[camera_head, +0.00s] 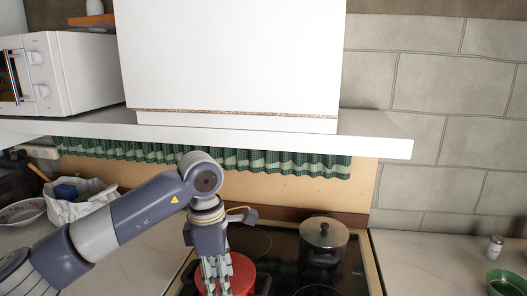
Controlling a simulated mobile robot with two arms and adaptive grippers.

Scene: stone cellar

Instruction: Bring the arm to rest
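My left arm comes in from the lower left and bends down at the wrist over the stove. My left gripper (214,278) points down in front of a red pot (240,272) on the stove's left side. Its fingers overlap the pot in the picture, and I cannot tell whether they touch it or how far they are apart. The fingertips are near the bottom edge of the frame. My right gripper is not in view.
A lidded metal pot (324,240) stands on the black stove (345,275). A white shelf (375,147) and hood hang above. A microwave (60,62) is upper left. A white bag (85,203) and bowl (22,212) lie left. A shaker (494,247) and green bowl (505,283) stand right.

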